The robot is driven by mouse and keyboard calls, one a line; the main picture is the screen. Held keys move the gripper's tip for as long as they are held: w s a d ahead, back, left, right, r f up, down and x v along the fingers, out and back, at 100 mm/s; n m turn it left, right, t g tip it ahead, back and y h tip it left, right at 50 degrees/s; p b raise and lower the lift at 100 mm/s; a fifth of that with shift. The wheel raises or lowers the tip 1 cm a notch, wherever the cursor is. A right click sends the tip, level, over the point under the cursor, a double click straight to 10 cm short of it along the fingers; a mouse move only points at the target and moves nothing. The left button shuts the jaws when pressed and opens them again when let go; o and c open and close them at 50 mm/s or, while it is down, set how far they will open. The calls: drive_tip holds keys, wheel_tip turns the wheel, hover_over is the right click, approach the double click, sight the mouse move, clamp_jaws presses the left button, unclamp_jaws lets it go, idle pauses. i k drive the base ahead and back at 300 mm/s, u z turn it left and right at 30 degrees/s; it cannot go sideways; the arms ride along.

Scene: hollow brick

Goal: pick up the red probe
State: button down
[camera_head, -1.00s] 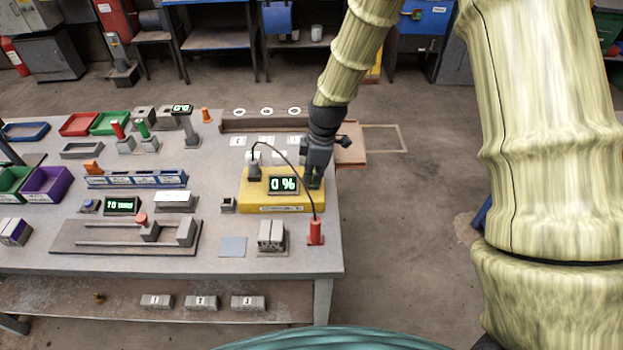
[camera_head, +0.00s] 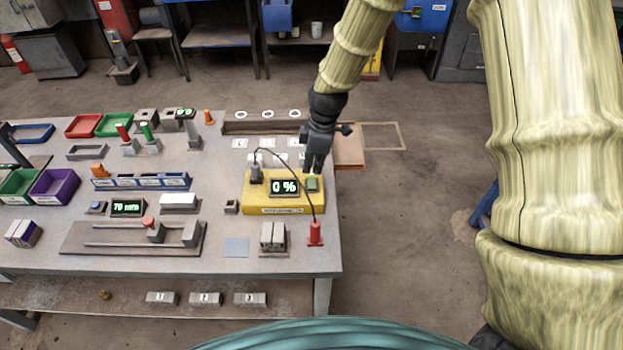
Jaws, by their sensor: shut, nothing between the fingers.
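The red probe (camera_head: 315,234) stands upright on the table near its right front corner, in front of a yellow instrument box. A dark cable (camera_head: 302,180) arcs from the box's left post to the probe. The yellow box (camera_head: 254,205) has a display reading "0 %" (camera_head: 285,187) and a small green-topped block (camera_head: 312,184) at its right. My gripper (camera_head: 314,171) points down above the back right part of the box, just behind that green-topped block. It is shut and holds nothing. It is apart from the probe, which is nearer the front.
A grey two-part block (camera_head: 272,236) stands just left of the probe. A flat blue-grey square (camera_head: 236,247) lies further left. A rail with a slider (camera_head: 130,238) fills the front left. The table's right edge is close to the probe.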

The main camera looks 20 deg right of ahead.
sight(314, 239)
drive_tip(key=k, duration=1)
